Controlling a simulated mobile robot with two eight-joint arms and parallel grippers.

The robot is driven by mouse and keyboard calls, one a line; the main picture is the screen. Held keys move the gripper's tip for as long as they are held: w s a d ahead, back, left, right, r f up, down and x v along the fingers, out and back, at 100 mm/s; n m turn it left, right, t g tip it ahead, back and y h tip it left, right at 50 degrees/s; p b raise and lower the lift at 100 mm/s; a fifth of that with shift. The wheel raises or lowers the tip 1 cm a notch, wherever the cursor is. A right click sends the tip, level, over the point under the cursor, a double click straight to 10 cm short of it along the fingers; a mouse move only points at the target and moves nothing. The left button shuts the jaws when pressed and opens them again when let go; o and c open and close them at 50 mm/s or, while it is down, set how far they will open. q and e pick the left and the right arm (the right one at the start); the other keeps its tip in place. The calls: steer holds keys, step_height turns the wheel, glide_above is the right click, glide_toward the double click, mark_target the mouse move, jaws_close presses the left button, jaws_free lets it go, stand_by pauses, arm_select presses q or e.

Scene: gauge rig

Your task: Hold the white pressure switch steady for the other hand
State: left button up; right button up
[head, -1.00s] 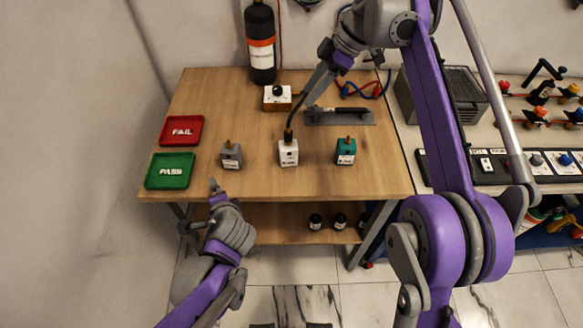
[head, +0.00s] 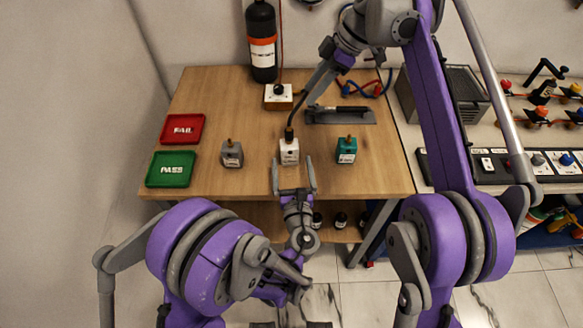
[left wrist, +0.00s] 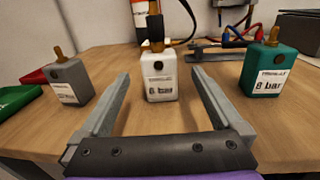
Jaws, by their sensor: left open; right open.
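The white pressure switch (head: 289,152) stands upright on the wooden table, near the front edge, between a grey switch (head: 232,154) and a green switch (head: 346,150). A black fitting (head: 289,134) sits on its top, with a dark hose running up from it. My left gripper (head: 293,174) is open at the table's front edge. In the left wrist view its two fingers point toward the white switch (left wrist: 160,82), which stands centred just beyond the fingertips, not touched. My right gripper (head: 318,86) is open above the table behind the switch; its fingertips are hard to make out.
A red FAIL tray (head: 182,128) and a green PASS tray (head: 171,169) lie at the left. A white box with a knob (head: 278,97), a dark cylinder (head: 262,44) and a grey plate (head: 360,117) are toward the back. The wood around the switches is clear.

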mark_target(288, 139)
arm_select(q)
steer(key=w, duration=0.6)
steer(key=w+a, duration=0.1)
steer(key=w, duration=0.3)
steer(key=shift+s, duration=0.1)
steer(key=shift+c, duration=0.3)
jaws_close()
stand_by(1.0)
